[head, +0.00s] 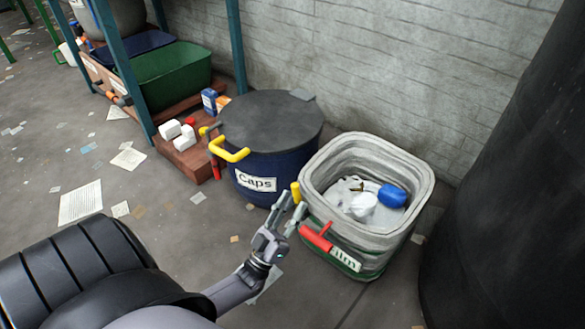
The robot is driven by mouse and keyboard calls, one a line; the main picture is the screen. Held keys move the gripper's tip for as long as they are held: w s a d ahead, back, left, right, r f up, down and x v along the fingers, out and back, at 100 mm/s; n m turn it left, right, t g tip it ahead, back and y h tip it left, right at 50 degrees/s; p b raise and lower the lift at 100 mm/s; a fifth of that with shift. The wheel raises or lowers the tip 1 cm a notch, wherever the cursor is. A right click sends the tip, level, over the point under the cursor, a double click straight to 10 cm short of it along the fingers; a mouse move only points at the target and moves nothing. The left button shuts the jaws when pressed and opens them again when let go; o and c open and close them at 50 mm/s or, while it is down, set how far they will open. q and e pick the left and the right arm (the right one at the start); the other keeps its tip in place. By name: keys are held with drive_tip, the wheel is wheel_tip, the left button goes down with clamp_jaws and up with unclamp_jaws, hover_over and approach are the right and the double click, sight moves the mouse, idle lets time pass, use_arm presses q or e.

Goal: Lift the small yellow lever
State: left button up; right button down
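A small yellow lever (296,192) stands up at the left side of the grey-lined bin labelled "Film" (420,188). My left gripper (291,205) is just in front of it, fingers pointing up and spread apart. The lever's top shows close to the fingertips; its lower part is hidden behind the gripper. I cannot tell whether the fingers touch it. A larger yellow handle (232,154) is on the dark blue "Caps" bin (300,160). My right gripper is not in view.
A red handle (316,237) sticks out at the front of the "Film" bin, right of my gripper. Another red handle (215,145) is left of the "Caps" bin. A black column (510,180) stands at right. Paper scraps lie on the floor.

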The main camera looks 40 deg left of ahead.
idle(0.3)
use_arm(q)
drive_tip(key=s+f, duration=0.3)
drive_tip(key=s, duration=1.2)
drive_tip(key=shift+s+a+f, duration=0.15)
drive_tip(key=shift+s+a, duration=0.15)
drive_tip(key=shift+s, duration=0.1)
